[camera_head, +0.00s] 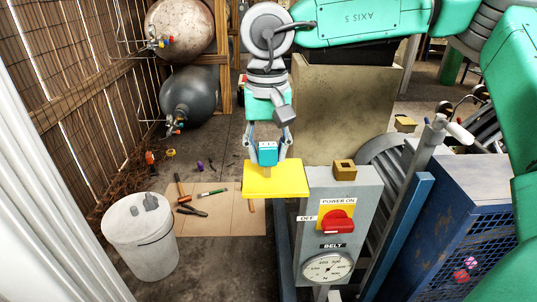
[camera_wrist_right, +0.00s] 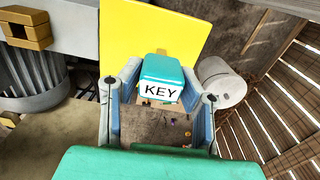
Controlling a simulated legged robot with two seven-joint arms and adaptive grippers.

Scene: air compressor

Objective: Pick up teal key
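The teal key (camera_head: 267,153) has a blocky teal head and a tan shaft, and stands at the yellow plate (camera_head: 277,187). In the right wrist view its head (camera_wrist_right: 162,78) carries a white KEY label. My right gripper (camera_head: 268,156) points down with one finger on each side of the key head. In the right wrist view the fingers (camera_wrist_right: 160,76) flank it closely with narrow gaps, so the gripper looks open around it. Whether a fingertip touches the key is hard to tell. My left gripper is not in view.
A grey panel with a red power switch (camera_head: 337,221) and gauge (camera_head: 327,267) stands right of the plate. A brass-coloured block (camera_head: 344,170) sits on top of it. A white bucket (camera_head: 140,237) and tools on cardboard (camera_head: 235,222) are on the floor at left.

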